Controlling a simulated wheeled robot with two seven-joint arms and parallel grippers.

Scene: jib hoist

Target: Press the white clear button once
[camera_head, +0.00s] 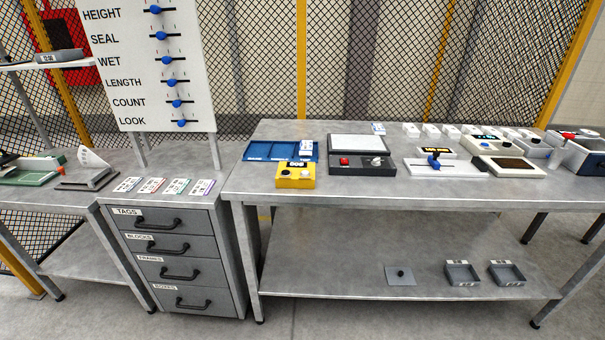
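A dark control box (362,170) sits on the right-hand workbench, in front of a pale flat panel (358,142). It carries a red button (344,161) at its left and a small white round part (376,161) at its right. I cannot tell for sure whether this white part is the clear button; no label is readable. Neither of my grippers is in view.
A blue tray (262,151) lies behind the yellow box. A blue-knobbed slider device (433,162) and several small boxes stand to the right. A drawer cabinet (178,255) stands left of the workbench (300,210). A white slider board (150,70) rises behind.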

